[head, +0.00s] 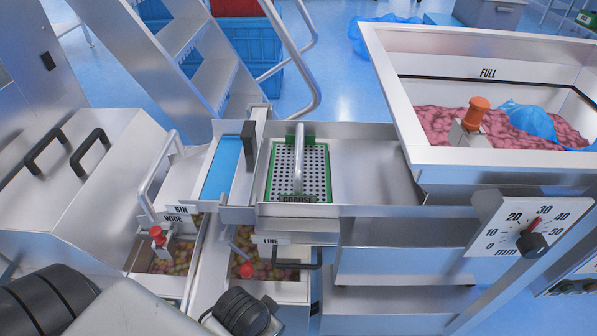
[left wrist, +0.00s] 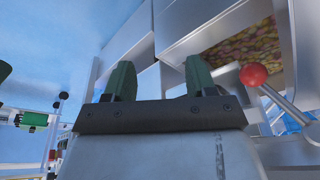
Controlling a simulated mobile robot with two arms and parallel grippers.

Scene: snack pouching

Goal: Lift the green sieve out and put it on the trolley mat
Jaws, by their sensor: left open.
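The green sieve (head: 316,170) is a perforated metal plate in a green frame, labelled "COARSE". It sits in the steel tray (head: 375,180) in the head view, and an upright metal handle (head: 298,160) crosses its middle. My left gripper (left wrist: 160,82) shows only in the left wrist view, with its two green-tipped fingers apart and nothing between them. The sieve cannot be made out in that view. My right gripper is not in view. I cannot pick out a trolley mat for certain; a flat blue strip (head: 222,168) lies left of the sieve.
Bins marked "WIDE" and "LINE" hold small coloured pieces below the tray. A red-knobbed lever (left wrist: 254,76) stands right of my left gripper. A large steel hopper (head: 390,90) marked "FULL" is at the right, above a dial (head: 530,227). A stepladder (head: 205,80) stands behind.

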